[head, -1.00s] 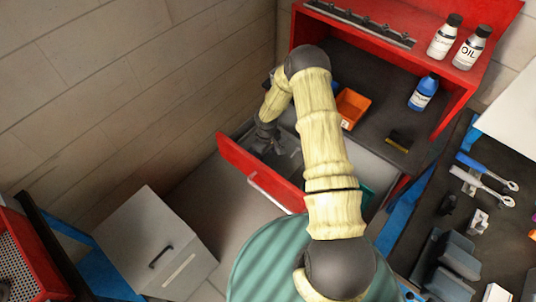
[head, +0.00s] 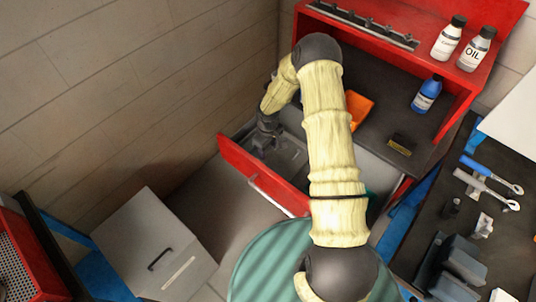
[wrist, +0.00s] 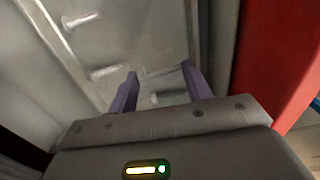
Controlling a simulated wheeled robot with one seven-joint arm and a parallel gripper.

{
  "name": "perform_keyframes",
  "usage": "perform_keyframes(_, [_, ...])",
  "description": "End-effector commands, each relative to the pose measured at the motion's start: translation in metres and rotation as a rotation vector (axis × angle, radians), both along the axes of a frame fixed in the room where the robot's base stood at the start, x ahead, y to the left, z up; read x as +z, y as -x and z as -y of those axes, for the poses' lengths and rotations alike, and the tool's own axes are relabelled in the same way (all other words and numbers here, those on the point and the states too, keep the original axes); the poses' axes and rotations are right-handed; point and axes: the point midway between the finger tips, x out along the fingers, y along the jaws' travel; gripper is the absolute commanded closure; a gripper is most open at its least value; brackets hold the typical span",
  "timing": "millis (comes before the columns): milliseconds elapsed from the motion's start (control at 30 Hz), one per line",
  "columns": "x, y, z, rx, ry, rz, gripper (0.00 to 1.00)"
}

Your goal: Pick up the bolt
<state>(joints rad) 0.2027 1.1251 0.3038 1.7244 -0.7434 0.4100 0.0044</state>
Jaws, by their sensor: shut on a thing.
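My gripper (head: 264,142) reaches down into the open red-fronted drawer (head: 262,176) in the head view. In the wrist view my gripper (wrist: 160,72) shows two dark purple fingers with a gap between them. A pale grey bolt (wrist: 165,72) lies across the gap between the fingertips, and the jaws are shut on it. Another pale piece (wrist: 168,98) shows between the fingers, nearer the palm. Two more bolts, one farther off (wrist: 82,20) and one left of the fingers (wrist: 106,72), lie on the grey drawer floor. In the head view the held bolt is hidden by my gripper.
The red cabinet (head: 470,78) stands over the drawer. Its dark shelf holds an orange bin (head: 358,106), a blue bottle (head: 426,95) and a small dark block (head: 401,144). Two bottles stand on top. A grey box (head: 153,245) stands at lower left. Drawer walls are close to my gripper.

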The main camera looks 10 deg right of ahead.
Motion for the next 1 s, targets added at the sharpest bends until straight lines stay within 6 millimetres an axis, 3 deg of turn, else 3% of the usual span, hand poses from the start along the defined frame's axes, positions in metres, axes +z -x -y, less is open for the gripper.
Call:
perform_keyframes(200, [0.037, -0.001, 0.0, 0.0, 0.0, 0.004, 0.73])
perform_keyframes(400, [0.056, 0.0, 0.0, 0.001, 0.0, 0.0, 0.73])
perform_keyframes(1000, [0.059, 0.001, 0.0, -0.001, 0.0, -0.001, 0.73])
